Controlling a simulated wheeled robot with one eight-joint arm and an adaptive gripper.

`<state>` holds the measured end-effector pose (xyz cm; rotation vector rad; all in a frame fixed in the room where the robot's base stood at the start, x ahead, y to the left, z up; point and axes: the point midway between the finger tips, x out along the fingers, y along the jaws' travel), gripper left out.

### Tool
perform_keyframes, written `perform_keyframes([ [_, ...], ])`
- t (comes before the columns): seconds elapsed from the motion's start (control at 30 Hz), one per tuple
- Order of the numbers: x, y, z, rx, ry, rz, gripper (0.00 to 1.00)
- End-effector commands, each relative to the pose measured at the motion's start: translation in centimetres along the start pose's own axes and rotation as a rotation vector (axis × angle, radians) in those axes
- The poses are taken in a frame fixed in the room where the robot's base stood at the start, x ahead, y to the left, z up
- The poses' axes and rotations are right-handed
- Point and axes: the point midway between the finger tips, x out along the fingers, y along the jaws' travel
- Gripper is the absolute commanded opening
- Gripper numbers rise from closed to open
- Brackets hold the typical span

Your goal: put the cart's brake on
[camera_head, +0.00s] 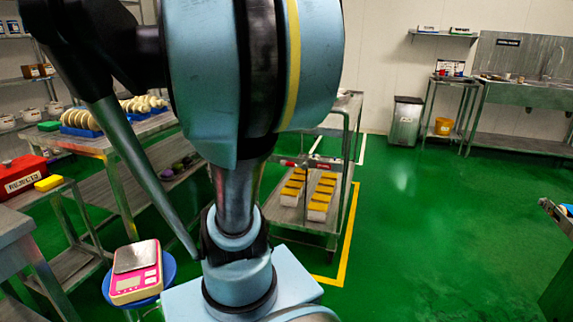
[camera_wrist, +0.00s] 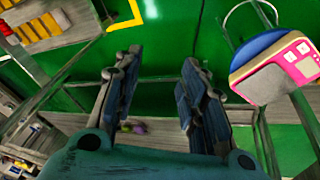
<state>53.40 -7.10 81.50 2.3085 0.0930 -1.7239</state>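The metal cart (camera_head: 343,108) stands beyond my arm in the head view, its left part hidden behind the arm. Its lower shelf holds several white boxes with yellow tops (camera_head: 318,205). A red part (camera_head: 328,166) shows on a bar across the cart. I cannot make out the brake itself. In the wrist view the cart's lower shelf is at the upper left, with a red piece (camera_wrist: 7,28) at the edge. My gripper (camera_wrist: 160,62) is open and empty, over green floor and apart from the cart. The head view does not show my gripper.
A pink scale (camera_head: 136,270) sits on a blue stool (camera_head: 168,268) at the lower left. Metal tables (camera_head: 100,145) line the left side. A grey bin (camera_head: 406,122) stands at the back wall. Yellow floor tape (camera_head: 346,235) edges the cart.

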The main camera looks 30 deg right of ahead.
Motion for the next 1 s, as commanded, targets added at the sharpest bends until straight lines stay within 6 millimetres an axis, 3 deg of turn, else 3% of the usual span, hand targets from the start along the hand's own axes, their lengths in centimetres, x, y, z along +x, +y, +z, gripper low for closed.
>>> perform_keyframes([
  [0.2, 0.4, 6.3, -3.7, -0.102, 0.018, 0.072, 0.38],
  [0.5, 1.9, 16.1, -6.9, -0.258, 0.012, 0.178, 0.38],
  [0.8, 4.3, 26.7, -7.7, -0.416, -0.031, 0.284, 0.38],
  [1.0, 5.7, 31.7, -7.2, -0.492, -0.063, 0.330, 0.38],
])
